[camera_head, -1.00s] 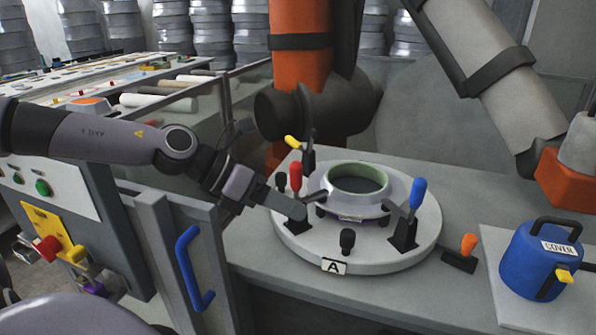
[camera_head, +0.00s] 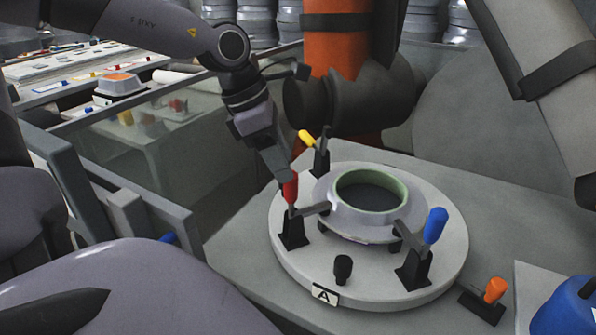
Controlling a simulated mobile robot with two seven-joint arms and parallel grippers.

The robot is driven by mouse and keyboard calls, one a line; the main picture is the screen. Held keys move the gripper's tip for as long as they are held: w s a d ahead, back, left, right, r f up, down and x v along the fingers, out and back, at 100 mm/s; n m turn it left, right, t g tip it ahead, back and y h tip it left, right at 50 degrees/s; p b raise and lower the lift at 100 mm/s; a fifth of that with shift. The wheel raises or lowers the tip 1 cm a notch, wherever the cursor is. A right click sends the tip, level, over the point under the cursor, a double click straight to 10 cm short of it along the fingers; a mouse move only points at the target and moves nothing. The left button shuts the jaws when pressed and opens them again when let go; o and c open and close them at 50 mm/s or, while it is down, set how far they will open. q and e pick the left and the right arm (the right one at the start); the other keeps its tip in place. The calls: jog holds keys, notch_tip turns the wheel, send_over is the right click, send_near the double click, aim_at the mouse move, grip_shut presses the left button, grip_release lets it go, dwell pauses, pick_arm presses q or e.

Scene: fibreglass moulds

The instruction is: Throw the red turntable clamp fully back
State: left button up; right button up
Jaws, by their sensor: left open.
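The red turntable clamp (camera_head: 290,188) stands at the left of the round grey turntable (camera_head: 370,289). Its red handle is near upright, and its metal arm points right to the flange of the white ring mould (camera_head: 347,222) with a green rim. My left gripper (camera_head: 284,177) comes down from the upper left with its fingers at the top of the red handle. It is open; I cannot tell whether the fingers straddle or touch the handle, as they hide its top. My right gripper is not in view.
A yellow-handled clamp (camera_head: 307,140) stands behind and a blue-handled clamp (camera_head: 435,226) at the right of the turntable. A black knob (camera_head: 343,269) stands in front. An orange-handled clamp (camera_head: 495,289) and a blue container (camera_head: 566,308) are on the bench at right.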

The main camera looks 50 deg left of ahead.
pick_arm(q)
jog(key=shift+x, duration=2.75)
grip_shut()
